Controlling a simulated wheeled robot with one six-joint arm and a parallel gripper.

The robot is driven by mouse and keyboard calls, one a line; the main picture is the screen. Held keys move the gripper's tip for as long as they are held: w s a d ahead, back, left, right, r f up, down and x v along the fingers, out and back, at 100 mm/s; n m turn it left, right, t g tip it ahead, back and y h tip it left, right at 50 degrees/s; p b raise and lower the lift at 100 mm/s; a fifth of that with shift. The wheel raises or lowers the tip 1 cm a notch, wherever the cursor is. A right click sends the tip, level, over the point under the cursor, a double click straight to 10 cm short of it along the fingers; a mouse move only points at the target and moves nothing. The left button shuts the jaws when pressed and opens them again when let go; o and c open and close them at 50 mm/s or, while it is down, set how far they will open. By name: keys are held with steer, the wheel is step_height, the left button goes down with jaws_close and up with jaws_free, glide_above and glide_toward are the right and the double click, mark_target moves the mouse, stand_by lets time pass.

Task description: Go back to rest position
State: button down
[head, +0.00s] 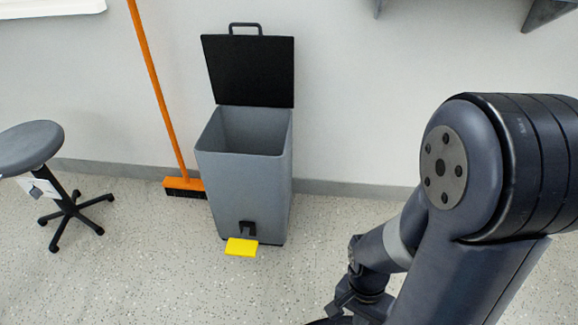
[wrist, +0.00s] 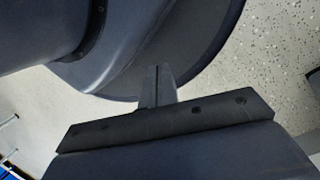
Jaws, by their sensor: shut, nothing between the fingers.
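My gripper (wrist: 158,70) shows in the wrist view. Its two dark fingers are together, with only a thin line between them and nothing held. Beyond the fingertips are a dark rounded part of my own body and pale floor. In the head view my arm fills the right side, folded downward, and its wrist end is low near the bottom edge. The fingers cannot be made out there. No rotary switch shows in either view.
A grey pedal bin (head: 245,185) with raised black lid (head: 250,72) and yellow pedal (head: 241,247) stands by the wall. An orange broom (head: 158,85) leans beside it. A grey stool (head: 30,146) stands at left. Speckled floor in front is clear.

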steer(key=shift+s+a+r+n+h+b, duration=0.1)
steer(key=shift+s+r+n+h+b, duration=0.15)
steer(key=shift+n, duration=0.25)
steer(key=shift+s+a+r+n+h+b, duration=0.1)
steer(key=shift+n+b, duration=0.2)
steer(key=shift+n, duration=0.2)
steer(key=shift+d, duration=0.1)
